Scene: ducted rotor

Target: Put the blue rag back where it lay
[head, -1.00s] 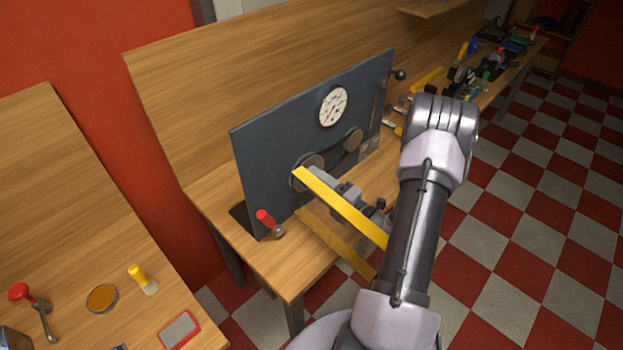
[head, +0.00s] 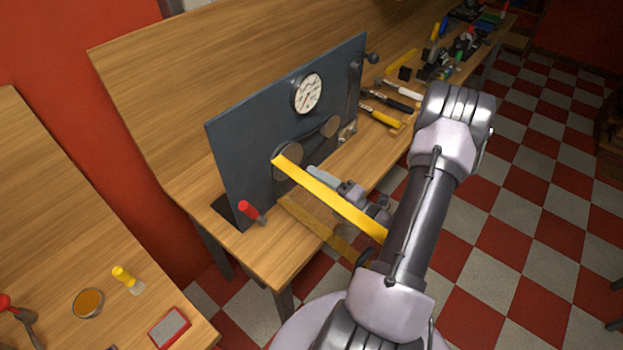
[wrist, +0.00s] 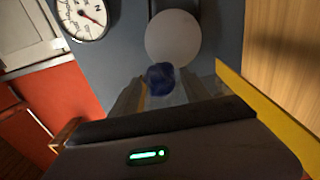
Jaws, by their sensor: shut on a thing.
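A dark blue rag (wrist: 162,78), small and bunched up, sits between the fingertips of my gripper (wrist: 160,92) in the wrist view, and the gripper is shut on it. In the head view my gripper (head: 318,174) is held in front of the upright dark panel (head: 235,150), close to its lower round disc (head: 288,160). The disc also shows just beyond the rag in the wrist view (wrist: 172,38). I cannot make out the rag in the head view. A yellow bar (head: 325,197) hides part of my gripper there.
A gauge (head: 307,93) is on the panel. A red-handled tool (head: 250,211) stands by its left foot; several hand tools (head: 385,105) lie on the bench to the right. The left bench holds a yellow-handled brush (head: 127,279), a round dish (head: 88,303) and a red-rimmed box (head: 170,328).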

